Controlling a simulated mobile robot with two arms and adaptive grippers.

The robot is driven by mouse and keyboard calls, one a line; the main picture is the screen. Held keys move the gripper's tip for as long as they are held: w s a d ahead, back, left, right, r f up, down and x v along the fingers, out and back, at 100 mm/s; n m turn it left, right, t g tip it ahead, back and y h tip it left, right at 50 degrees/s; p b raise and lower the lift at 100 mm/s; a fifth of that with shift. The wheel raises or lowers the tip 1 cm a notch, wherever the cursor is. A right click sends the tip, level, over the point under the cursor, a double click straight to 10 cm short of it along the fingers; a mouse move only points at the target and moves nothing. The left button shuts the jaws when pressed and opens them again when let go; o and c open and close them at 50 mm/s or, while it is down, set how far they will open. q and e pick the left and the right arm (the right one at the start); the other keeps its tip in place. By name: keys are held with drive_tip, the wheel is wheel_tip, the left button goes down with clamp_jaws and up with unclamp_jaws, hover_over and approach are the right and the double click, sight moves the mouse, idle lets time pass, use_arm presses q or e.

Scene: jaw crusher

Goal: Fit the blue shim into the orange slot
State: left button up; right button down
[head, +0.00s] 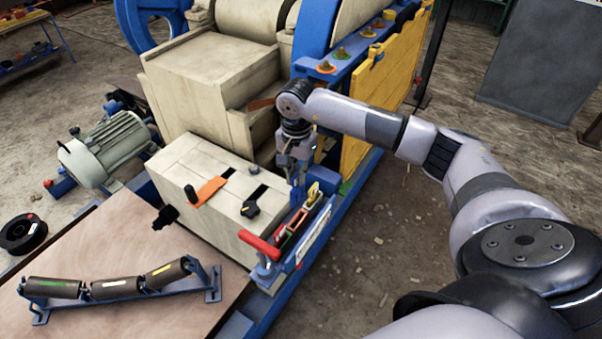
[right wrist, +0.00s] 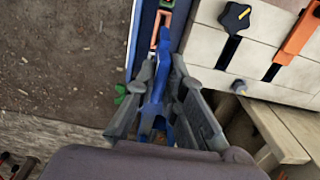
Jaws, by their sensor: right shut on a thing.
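My right gripper (head: 297,165) points down beside the beige block (head: 196,160), just above the back end of the blue rack. In the right wrist view its fingers (right wrist: 165,85) are shut on a blue shim (right wrist: 175,78), a narrow piece partly hidden by the fingers. In the head view the shim is hard to make out against the rack. An orange strip (head: 207,190) lies on top of the beige block, close to dark slots (head: 258,192); it also shows in the right wrist view (right wrist: 300,35). I cannot tell whether this strip marks the orange slot. My left gripper is not in view.
The blue rack (head: 300,255) with a red handle (head: 259,245) and a yellow piece (head: 313,193) runs along the block's right side. A black knob (head: 250,208) stands on the block. Rollers (head: 117,287) lie on the table at left. Open floor lies right of the rack.

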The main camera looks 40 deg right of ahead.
sight(297, 197)
wheel_tip(297, 197, down, 3)
drive_tip(key=b, duration=0.2)
drive_tip(key=shift+w+b, duration=0.15)
drive_tip(key=shift+b, duration=0.25)
drive_tip(key=shift+f+b, duration=0.8)
drive_tip(key=shift+f, duration=0.15)
drive_tip(key=shift+f, duration=0.25)
drive_tip(key=shift+f+b, duration=1.75)
drive_tip(key=shift+f, duration=0.3)
